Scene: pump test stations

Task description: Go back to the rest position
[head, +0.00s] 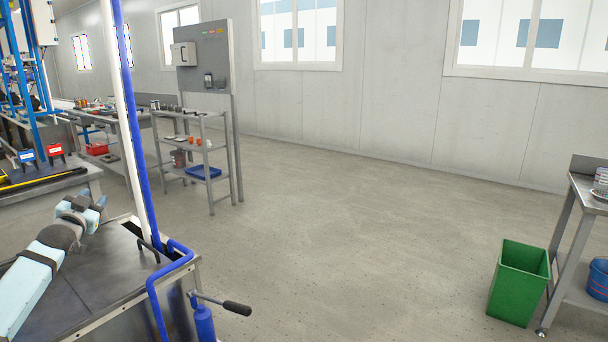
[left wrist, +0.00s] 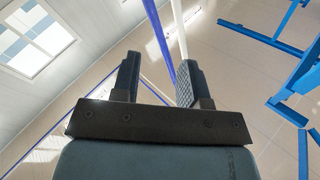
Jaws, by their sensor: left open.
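My left gripper (head: 84,205) is in the head view at the left, at the end of my pale blue arm. It is raised over the dark top of a metal bench (head: 95,275). In the left wrist view its two dark fingers (left wrist: 158,82) stand apart with nothing between them. Beyond them show the ceiling, a window and blue frame bars. My right gripper is in neither view.
Close to the left gripper stand a white upright pipe (head: 122,110) and a blue pipe (head: 143,150). A lever handle (head: 236,308) sticks out from the bench. A green bin (head: 519,283) and a metal table (head: 588,190) stand at right. The middle floor is clear.

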